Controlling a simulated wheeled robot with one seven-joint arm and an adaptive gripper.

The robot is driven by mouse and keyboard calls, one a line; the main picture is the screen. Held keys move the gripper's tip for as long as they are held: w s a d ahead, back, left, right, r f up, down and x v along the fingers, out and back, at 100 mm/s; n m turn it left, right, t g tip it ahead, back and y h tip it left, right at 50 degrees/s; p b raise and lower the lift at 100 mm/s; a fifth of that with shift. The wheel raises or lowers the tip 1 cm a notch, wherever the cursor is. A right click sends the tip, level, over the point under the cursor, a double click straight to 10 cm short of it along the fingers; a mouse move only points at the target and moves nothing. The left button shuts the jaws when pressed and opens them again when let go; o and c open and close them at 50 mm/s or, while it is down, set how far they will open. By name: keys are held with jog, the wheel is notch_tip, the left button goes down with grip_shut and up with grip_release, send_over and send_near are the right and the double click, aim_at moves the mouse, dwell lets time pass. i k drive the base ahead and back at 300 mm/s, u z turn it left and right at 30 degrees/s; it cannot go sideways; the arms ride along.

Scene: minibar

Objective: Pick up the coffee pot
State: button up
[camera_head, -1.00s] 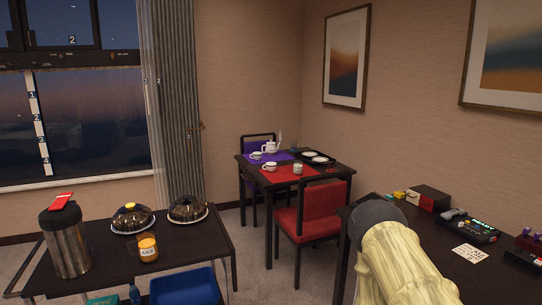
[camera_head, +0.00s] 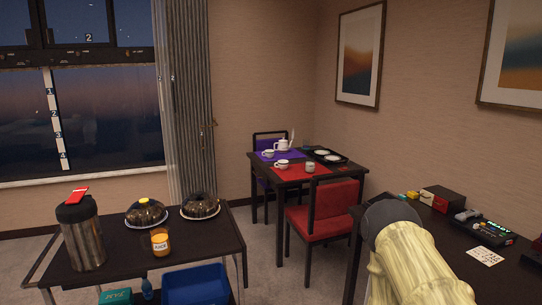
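A tall steel pot (camera_head: 83,240) with a black top and a red lever stands upright at the left end of a dark serving cart; it looks like a coffee pot. A small white pot (camera_head: 282,146) stands farther off on a dining table. Part of my arm shows as a cream link with a dark rounded end at the lower right, well apart from both pots. My gripper is not in view, so I cannot see whether it is open or shut.
The cart (camera_head: 205,237) also holds two domed dishes (camera_head: 147,213) (camera_head: 200,206) and an orange jar (camera_head: 160,242). A blue bin (camera_head: 195,285) sits below. A red chair (camera_head: 325,210) stands by the dining table (camera_head: 330,171). A dark counter (camera_head: 442,222) with devices is at the right.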

aim_at(283, 147)
jog(key=u, duration=2.1)
jog(key=i, duration=5.1)
jog(key=z, duration=2.15)
jog(key=i, duration=0.25)
jog(key=u, duration=0.3)
